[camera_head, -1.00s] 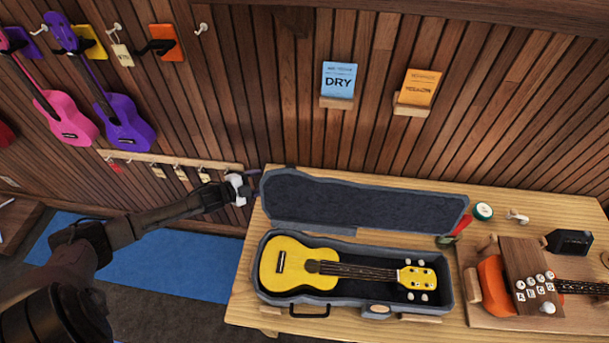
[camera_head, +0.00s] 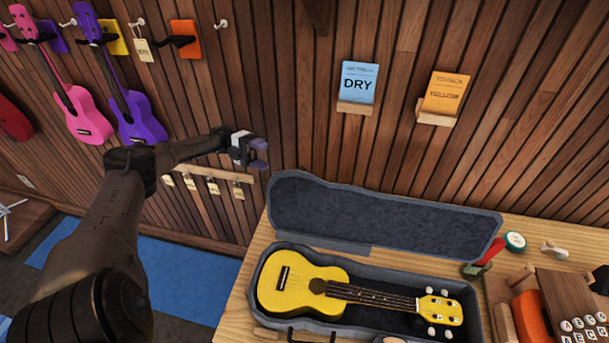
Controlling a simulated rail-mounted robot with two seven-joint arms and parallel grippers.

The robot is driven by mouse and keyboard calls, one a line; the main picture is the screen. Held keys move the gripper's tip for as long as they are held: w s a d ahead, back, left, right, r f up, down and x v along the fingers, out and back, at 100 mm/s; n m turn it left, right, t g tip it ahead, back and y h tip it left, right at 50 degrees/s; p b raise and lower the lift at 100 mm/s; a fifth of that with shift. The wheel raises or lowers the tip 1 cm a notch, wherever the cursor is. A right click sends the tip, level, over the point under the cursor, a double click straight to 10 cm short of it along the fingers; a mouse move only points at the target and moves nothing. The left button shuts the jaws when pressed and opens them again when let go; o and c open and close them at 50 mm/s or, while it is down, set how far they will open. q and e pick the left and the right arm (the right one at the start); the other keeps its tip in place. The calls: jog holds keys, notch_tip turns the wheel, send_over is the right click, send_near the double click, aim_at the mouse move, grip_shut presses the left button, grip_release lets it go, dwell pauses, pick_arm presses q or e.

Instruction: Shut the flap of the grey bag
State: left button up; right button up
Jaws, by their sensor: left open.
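The grey bag is a case (camera_head: 475,300) lying open on the wooden table, with its dark-lined flap (camera_head: 385,216) raised at the back. A yellow ukulele (camera_head: 300,283) lies inside the case, neck to the right. My left gripper (camera_head: 262,155) is open and empty. In the picture it is up and to the left of the flap's left end, in front of the slatted wall, apart from the flap. The front edge of the case is cut off at the bottom of the view.
A red-handled tool (camera_head: 490,252), a green-and-white round item (camera_head: 515,242) and a wooden block with lettered knobs (camera_head: 575,300) are right of the case. A key rack (camera_head: 215,172) and pink (camera_head: 80,115) and purple (camera_head: 138,117) ukuleles hang on the wall at left.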

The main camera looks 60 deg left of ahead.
pick_arm(q)
jog(key=p, duration=0.2)
send_near(299, 171)
jog(key=w+d+f, duration=0.3)
jog(key=w+d, duration=0.2)
jog(key=shift+w+d+r, duration=0.25)
jog(key=shift+w+d, duration=0.1)
jog(key=shift+d, duration=0.25)
grip_shut()
